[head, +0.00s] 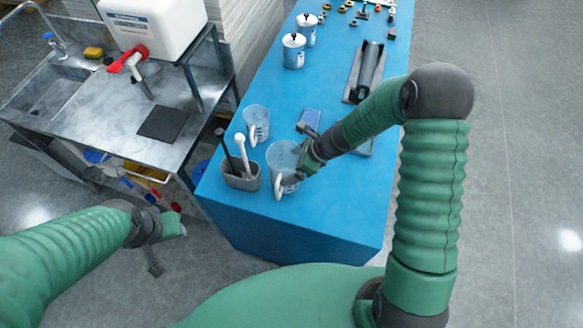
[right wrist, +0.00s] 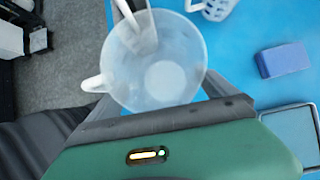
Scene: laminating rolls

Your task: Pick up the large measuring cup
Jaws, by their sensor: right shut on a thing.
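The large measuring cup (head: 281,155) is clear with a white handle and stands upright near the front of the blue table. In the right wrist view the cup (right wrist: 160,72) is seen from above, its handle to the left. My right gripper (head: 300,172) is shut on the cup's right side; its fingers are partly hidden. A smaller measuring cup (head: 256,117) stands just behind and to the left, and its edge shows in the right wrist view (right wrist: 217,8). My left gripper (head: 168,244) is open and empty, left of the table over the floor.
A grey holder (head: 240,179) with upright tools stands close left of the large cup. A blue block (head: 310,117) and a tray (right wrist: 297,135) lie to the right. The table's front right is clear.

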